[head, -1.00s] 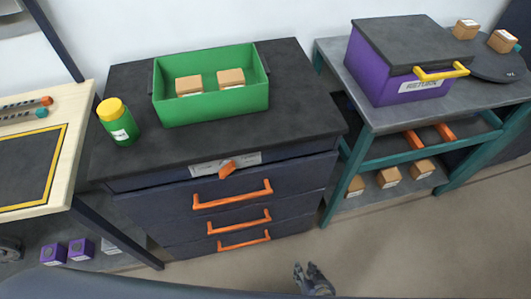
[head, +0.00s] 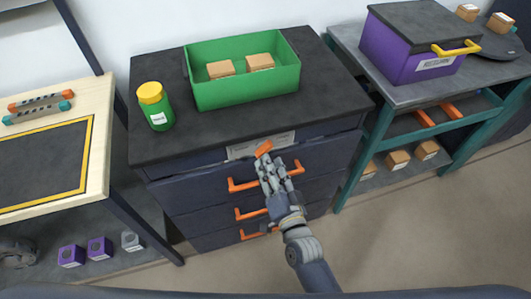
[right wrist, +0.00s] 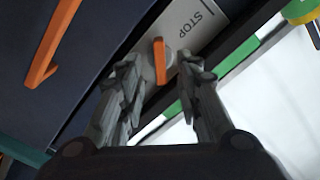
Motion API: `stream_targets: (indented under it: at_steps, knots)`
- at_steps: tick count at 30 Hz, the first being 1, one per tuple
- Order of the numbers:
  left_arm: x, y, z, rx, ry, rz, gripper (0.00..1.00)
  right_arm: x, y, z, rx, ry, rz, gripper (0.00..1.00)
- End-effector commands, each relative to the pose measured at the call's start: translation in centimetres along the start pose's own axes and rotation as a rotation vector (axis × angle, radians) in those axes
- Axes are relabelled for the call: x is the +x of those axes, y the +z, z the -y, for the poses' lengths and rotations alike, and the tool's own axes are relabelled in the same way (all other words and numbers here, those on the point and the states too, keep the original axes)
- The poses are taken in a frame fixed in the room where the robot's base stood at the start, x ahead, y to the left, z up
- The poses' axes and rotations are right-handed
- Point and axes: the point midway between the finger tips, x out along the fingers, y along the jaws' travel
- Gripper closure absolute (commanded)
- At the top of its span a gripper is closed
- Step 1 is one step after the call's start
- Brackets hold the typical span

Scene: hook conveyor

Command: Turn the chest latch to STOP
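The chest (head: 215,213) is dark with several drawers and orange handles. Its orange latch (head: 264,149) sits on a light label plate (head: 243,150) above the top drawer. In the right wrist view the latch (right wrist: 160,59) lies between and just beyond my fingertips, and the word STOP (right wrist: 188,25) is printed on the plate beside it. The latch does not point at the word. My right gripper (head: 276,168) is open, with its fingers either side of the latch in the right wrist view (right wrist: 163,80). I cannot tell whether either finger touches it. My left gripper is not in view.
A green bin (head: 247,86) with two boxes and a yellow-capped bottle (head: 154,106) stand on the chest. A purple lidded box (head: 408,66) is on the bench at right. A wooden table (head: 100,130) is at left. The floor in front is clear.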

Motion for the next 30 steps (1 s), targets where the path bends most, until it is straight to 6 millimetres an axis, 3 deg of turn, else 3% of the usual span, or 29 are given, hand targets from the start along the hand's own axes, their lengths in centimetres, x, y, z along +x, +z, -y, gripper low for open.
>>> stream_targets:
  at_steps: [3,9,20,24,30]
  knots:
    - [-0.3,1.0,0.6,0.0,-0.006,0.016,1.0,2.2,-0.1,0.1,-0.001,-0.001,-0.001,0.68]
    - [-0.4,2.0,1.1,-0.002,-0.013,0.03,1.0,4.2,0.0,0.0,-0.001,0.0,0.0,0.68]
    - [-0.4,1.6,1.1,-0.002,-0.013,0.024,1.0,4.7,0.1,-0.1,-0.001,0.001,0.001,0.68]
    - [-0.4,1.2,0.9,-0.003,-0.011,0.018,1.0,4.7,0.1,-0.1,-0.001,0.001,0.001,0.98]
    - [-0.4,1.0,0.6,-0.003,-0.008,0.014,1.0,4.7,0.1,-0.1,-0.002,0.001,0.001,1.0]
